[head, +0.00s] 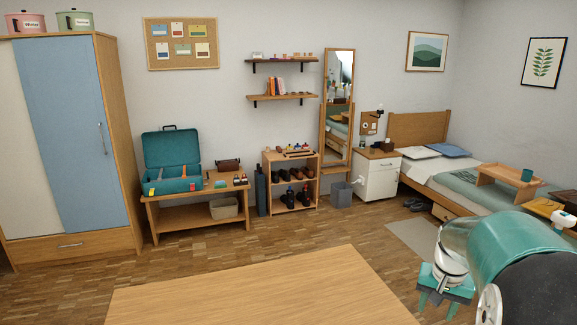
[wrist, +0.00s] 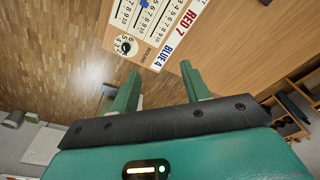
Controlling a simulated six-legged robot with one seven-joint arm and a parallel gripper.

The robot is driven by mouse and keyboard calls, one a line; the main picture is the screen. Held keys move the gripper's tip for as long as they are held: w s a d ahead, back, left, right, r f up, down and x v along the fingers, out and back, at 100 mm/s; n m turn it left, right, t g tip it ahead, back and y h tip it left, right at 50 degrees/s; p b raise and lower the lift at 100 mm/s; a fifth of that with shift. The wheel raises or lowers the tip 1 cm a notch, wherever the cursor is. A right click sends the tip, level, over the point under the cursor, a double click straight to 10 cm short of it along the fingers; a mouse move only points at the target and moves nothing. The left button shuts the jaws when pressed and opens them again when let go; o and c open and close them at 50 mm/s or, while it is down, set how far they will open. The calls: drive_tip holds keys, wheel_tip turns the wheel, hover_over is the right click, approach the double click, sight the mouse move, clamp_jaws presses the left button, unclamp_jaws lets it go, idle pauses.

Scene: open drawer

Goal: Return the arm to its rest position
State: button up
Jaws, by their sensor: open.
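My arm comes in at the lower right of the head view, with a teal and black link close to the camera. My gripper (head: 437,305) hangs at its left end, pointing down, to the right of the wooden table top. In the wrist view, the two green fingers of my gripper (wrist: 160,84) stand apart with nothing between them. A wooden board (wrist: 200,60) with a printed score panel reading "RED 7" and "BLUE 4" lies beyond the fingertips. I cannot tell how far it is from them.
A bare wooden table top (head: 255,290) fills the lower middle. A bed (head: 440,180) with a tray (head: 497,176) is at right. A white cabinet (head: 378,179), shoe shelf (head: 268,185), bench (head: 160,212) with a teal case (head: 172,148), and wardrobe (head: 75,135) line the wall. Parquet floor is open between.

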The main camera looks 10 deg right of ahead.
drive_tip(key=s+a+r+n+t, duration=0.15)
drive_tip(key=a+r, duration=0.25)
drive_tip(key=a, duration=0.4)
drive_tip(key=a+r+n+t, duration=0.1)
drive_tip(key=a+r+n, duration=0.15)
drive_tip(key=a, duration=0.45)
drive_tip(key=s+a+r+n+t, duration=0.1)
drive_tip(key=s+a+n, duration=0.1)
drive_tip(key=s+a, duration=0.3)
drive_tip(key=s+a+r+n+t, duration=0.1)
drive_tip(key=s+a+n, duration=0.1)
drive_tip(key=s+a, duration=0.3)
drive_tip(key=a, duration=0.4)
drive_tip(key=shift+a+y, duration=0.3)
drive_tip(key=shift+y, duration=0.1)
drive_tip(key=shift+r, duration=0.1)
